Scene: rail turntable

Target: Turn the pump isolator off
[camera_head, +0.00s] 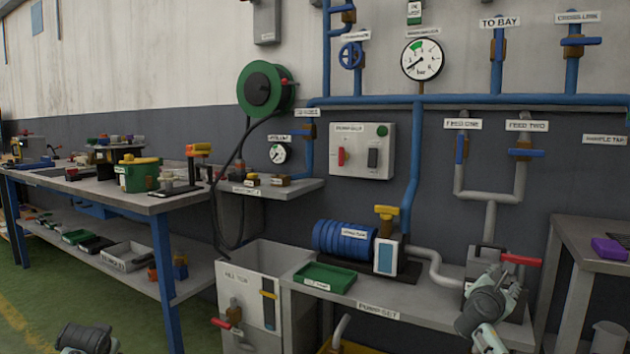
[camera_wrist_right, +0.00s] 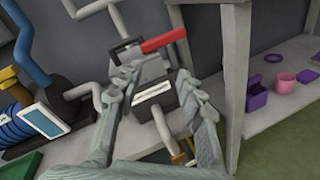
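A pale grey wall box (camera_head: 361,151) carries a red switch handle (camera_head: 341,156), a dark rocker and a green button; its small label is hard to read. On the pump-set bench, a grey block (camera_head: 485,262) carries a red lever (camera_head: 521,259) pointing right, roughly level. The red lever also shows in the right wrist view (camera_wrist_right: 164,41). My right gripper (camera_wrist_right: 158,85) is open and empty, its fingers in front of the block; no contact with the lever is clear. My left gripper (camera_head: 86,340) is at the bottom left edge, its fingers not clear.
The blue pump (camera_head: 345,239) with a yellow-handled valve (camera_head: 387,211) and green tray (camera_head: 325,276) stand on the bench (camera_head: 410,305). Pipes rise behind. A side table (camera_head: 585,232) stands at right. A workbench (camera_head: 150,203) stands at left, with open green floor before it.

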